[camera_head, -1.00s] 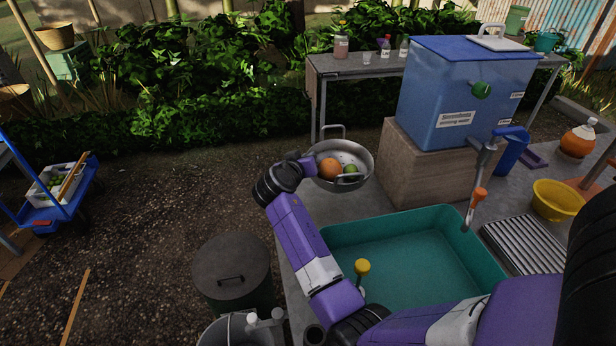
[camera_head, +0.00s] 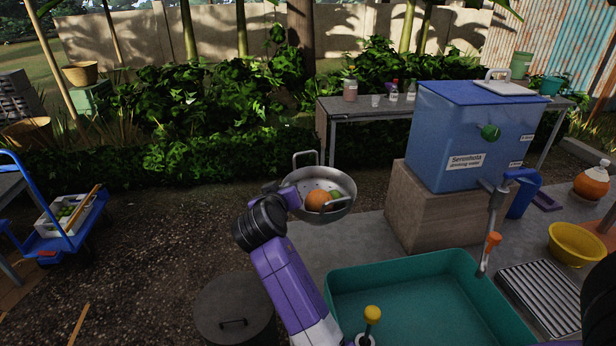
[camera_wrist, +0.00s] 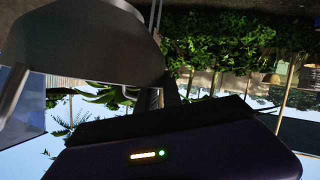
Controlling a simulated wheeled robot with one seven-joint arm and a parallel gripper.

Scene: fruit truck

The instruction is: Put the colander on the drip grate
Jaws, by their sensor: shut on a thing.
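The colander (camera_head: 338,205) is a grey metal bowl with two loop handles, and an orange (camera_head: 320,201) and a green fruit (camera_head: 335,197) lie in it. My gripper (camera_head: 291,200) is shut on the colander at its near left side and holds it in the air, tilted, left of the blue water tank. In the wrist view the colander (camera_wrist: 80,40) fills the upper left; the fingertips' exact grip is hard to see. The drip grate (camera_head: 541,294) is a ribbed metal panel at the lower right, to the right of the teal basin, with nothing on it.
The teal basin (camera_head: 345,272) lies between my arm and the grate. The blue water tank (camera_head: 460,140) stands on a block (camera_head: 440,215), with a tap and an orange-handled spout (camera_head: 490,245) by the basin. A yellow bowl (camera_head: 577,246) sits behind the grate.

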